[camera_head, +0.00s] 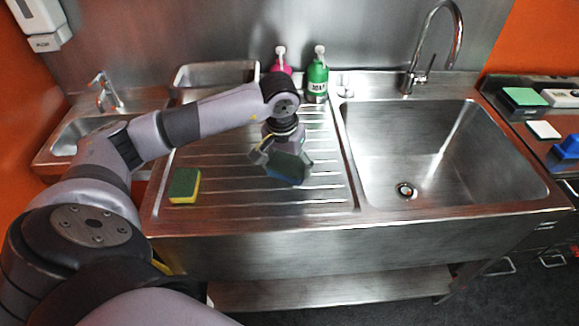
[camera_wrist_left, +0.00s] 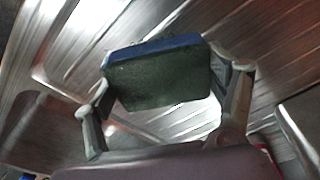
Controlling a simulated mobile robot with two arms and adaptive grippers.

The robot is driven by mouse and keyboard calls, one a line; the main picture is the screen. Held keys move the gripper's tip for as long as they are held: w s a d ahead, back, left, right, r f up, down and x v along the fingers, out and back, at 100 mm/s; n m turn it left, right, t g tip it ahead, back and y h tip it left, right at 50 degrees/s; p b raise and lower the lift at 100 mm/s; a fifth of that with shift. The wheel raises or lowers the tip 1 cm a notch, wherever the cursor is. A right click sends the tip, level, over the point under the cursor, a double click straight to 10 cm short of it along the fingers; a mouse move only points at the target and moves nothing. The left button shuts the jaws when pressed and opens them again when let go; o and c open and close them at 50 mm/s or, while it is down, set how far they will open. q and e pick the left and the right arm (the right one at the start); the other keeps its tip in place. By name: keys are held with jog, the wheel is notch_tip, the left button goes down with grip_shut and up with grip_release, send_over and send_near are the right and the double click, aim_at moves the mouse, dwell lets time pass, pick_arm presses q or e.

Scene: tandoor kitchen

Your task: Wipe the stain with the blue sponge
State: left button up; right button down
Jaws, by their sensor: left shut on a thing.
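The blue sponge (camera_head: 287,170) has a dark green scouring face and a blue body. My left gripper (camera_head: 284,160) is shut on it, over the ribbed drainboard (camera_head: 225,205) left of the big basin. In the left wrist view the sponge (camera_wrist_left: 158,80) sits between the two fingers, its green face towards the camera and its blue edge at the top. I cannot tell whether it touches the drainboard. I cannot make out a stain in either view; the sponge and gripper hide part of the metal. My right gripper is not in view.
A yellow and green sponge (camera_head: 184,186) lies at the drainboard's left. A green bottle (camera_head: 317,78) and a pink bottle (camera_head: 281,66) stand behind. The large sink basin (camera_head: 440,150) with a tall faucet (camera_head: 437,45) is at right. A metal tray (camera_head: 215,75) lies at the back.

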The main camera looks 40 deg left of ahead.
pick_arm(q)
jog(key=shift+r, duration=0.6)
notch_tip(320, 180, up, 2)
jog(key=shift+w+d+r+p, duration=0.1)
jog(key=shift+w+p, duration=0.05)
jog(key=shift+p, duration=0.65)
jog(key=shift+r, duration=0.4)
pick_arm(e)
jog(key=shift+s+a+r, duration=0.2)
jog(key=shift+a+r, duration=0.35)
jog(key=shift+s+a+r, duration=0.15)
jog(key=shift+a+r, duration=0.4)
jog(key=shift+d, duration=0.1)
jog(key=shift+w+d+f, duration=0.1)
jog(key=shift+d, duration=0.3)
